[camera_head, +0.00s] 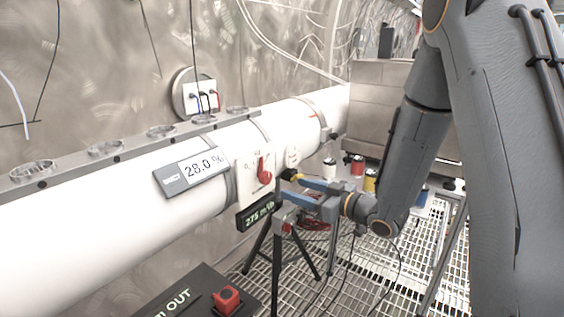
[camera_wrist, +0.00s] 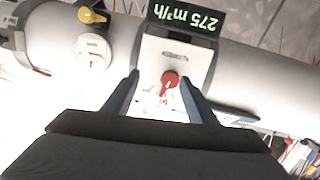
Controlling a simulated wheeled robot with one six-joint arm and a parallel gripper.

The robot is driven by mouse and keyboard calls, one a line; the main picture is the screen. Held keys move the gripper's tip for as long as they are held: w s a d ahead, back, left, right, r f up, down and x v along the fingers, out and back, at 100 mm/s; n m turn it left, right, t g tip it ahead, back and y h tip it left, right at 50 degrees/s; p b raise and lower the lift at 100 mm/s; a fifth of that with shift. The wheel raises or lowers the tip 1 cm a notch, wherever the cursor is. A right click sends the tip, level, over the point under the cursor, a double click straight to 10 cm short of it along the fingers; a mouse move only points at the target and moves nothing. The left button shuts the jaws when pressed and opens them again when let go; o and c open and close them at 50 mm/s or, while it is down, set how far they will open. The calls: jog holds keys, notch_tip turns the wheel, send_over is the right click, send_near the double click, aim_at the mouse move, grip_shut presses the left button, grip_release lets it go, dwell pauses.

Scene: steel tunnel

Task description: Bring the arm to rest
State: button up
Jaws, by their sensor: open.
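My gripper (camera_head: 312,184) is in front of the white pipe at the end of my grey arm. In the wrist view its two blue-grey fingers (camera_wrist: 160,98) stand apart with nothing held between them. Past the fingertips is a white panel with a red knob (camera_wrist: 170,80); the red knob also shows in the head view (camera_head: 264,171). I cannot tell the exact gap between fingers and panel. My arm reaches down from the upper right, bent at the elbow and wrist.
The white pipe (camera_head: 120,215) carries a display reading 28.0 % (camera_head: 192,171) and a 275 m³/h display (camera_head: 257,212). A black tripod (camera_head: 275,255) stands below my gripper. A red button (camera_head: 226,299) is at the front. Coloured spools (camera_head: 357,166) stand on a bench behind.

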jog(key=s+d+f+m+g+h, duration=0.5)
jog(key=s+d+h, duration=0.3)
jog(key=d+h, duration=0.35)
jog(key=s+m+g, duration=0.5)
jog(key=s+g, duration=0.1)
jog(key=s, duration=1.4)
jog(key=shift+s+f, duration=0.3)
jog(key=shift+f, duration=0.05)
jog(key=shift+d+h, duration=0.15)
jog(key=shift+h, duration=0.1)
dwell(1.8)
